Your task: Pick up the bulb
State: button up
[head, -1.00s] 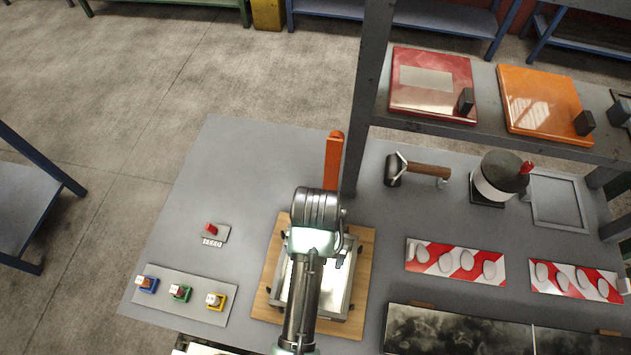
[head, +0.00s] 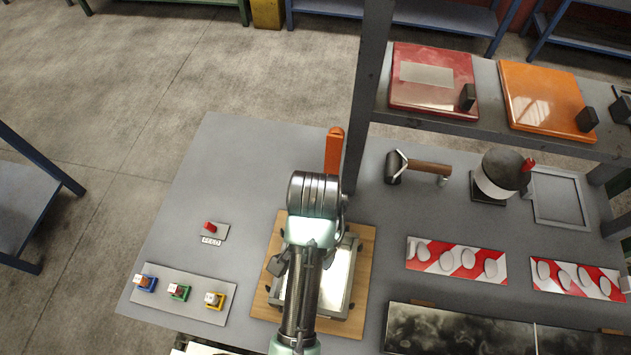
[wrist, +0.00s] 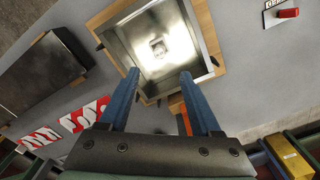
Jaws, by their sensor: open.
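An open metal housing (head: 345,285) with a shiny inside lies on a wooden board (head: 262,300) on the grey table. It also shows in the wrist view (wrist: 205,45). A small pale fitting (wrist: 158,47) sits at the middle of its floor; glare keeps me from telling whether it is the bulb. No other thing is clearly a bulb. My gripper is above the housing, its fingers (wrist: 161,80) spread apart with nothing between them. In the head view my arm hides much of the housing and part of the gripper.
A plate with several coloured switches (head: 179,292) and a small red switch (head: 210,227) lie left. Red-white striped plates (head: 457,260) lie right. The table's back left is clear.

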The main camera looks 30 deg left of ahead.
notch_tip(320, 180, down, 6)
jog(key=m+b, duration=0.2)
jog(key=m, duration=1.1)
jog(key=shift+s+a+f+m, duration=0.1)
jog(key=shift+m, duration=0.2)
jog(key=shift+f+p, duration=0.4)
jog(key=shift+f, duration=2.55)
grip_shut()
